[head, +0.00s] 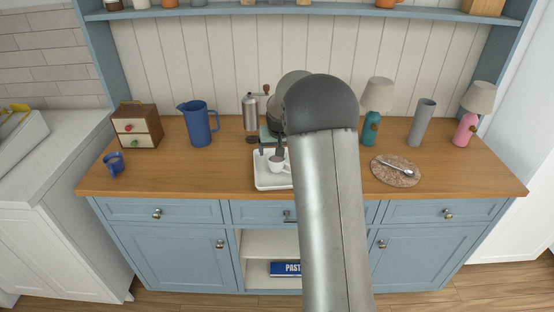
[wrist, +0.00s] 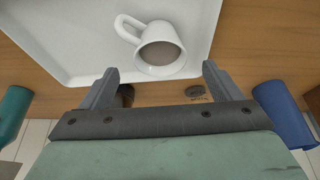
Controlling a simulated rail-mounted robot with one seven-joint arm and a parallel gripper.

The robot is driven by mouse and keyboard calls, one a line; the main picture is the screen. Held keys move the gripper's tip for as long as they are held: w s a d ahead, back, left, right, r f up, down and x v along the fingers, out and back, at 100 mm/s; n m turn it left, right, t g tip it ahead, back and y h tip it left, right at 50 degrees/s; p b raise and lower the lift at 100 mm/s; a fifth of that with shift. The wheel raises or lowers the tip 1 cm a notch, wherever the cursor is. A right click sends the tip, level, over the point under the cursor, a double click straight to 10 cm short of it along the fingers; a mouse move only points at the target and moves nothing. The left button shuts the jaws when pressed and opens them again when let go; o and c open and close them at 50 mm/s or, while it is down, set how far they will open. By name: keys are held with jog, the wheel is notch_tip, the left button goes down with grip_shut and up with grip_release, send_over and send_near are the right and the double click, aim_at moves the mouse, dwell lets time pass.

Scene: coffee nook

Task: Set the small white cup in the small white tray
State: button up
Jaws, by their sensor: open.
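The small white cup (head: 277,164) appears upright on the small white tray (head: 264,183), which rests on the wooden counter. In the wrist view the cup (wrist: 161,50) shows its brownish inside and a handle at upper left, over the white tray (wrist: 75,40). My gripper (wrist: 160,75) is open, with its two grey fingertips spread to either side just short of the cup's rim. They do not appear to touch it. In the head view my gripper (head: 269,152) is just above and behind the cup. My arm hides the tray's right part.
A blue pitcher (head: 198,124), small drawer box (head: 137,126) and blue mug (head: 114,163) stand at left. A metal grinder (head: 251,118) is behind the tray. A teal lamp (head: 377,97), grey cylinder (head: 421,122), pink lamp (head: 467,128) and round mat (head: 397,178) are at right.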

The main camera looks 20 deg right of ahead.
jog(key=s+a+r+n+g+y, duration=0.1)
jog(key=s+a+r, duration=0.3)
jog(key=s+a, duration=0.5)
jog(key=s+a+r+n+g, duration=0.1)
jog(key=s+a+r, duration=0.25)
jog(key=s, duration=0.85)
jog(key=s+a+f+n+g, duration=0.1)
jog(key=s+a+f, duration=0.1)
jog(key=s, duration=0.7)
jog(key=s+a+f+n, duration=0.1)
jog(key=s+a+f, duration=0.1)
jog(key=s, duration=0.7)
jog(key=shift+s+a+g, duration=0.25)
jog(key=shift+a+g, duration=0.15)
jog(key=shift+a, duration=0.5)
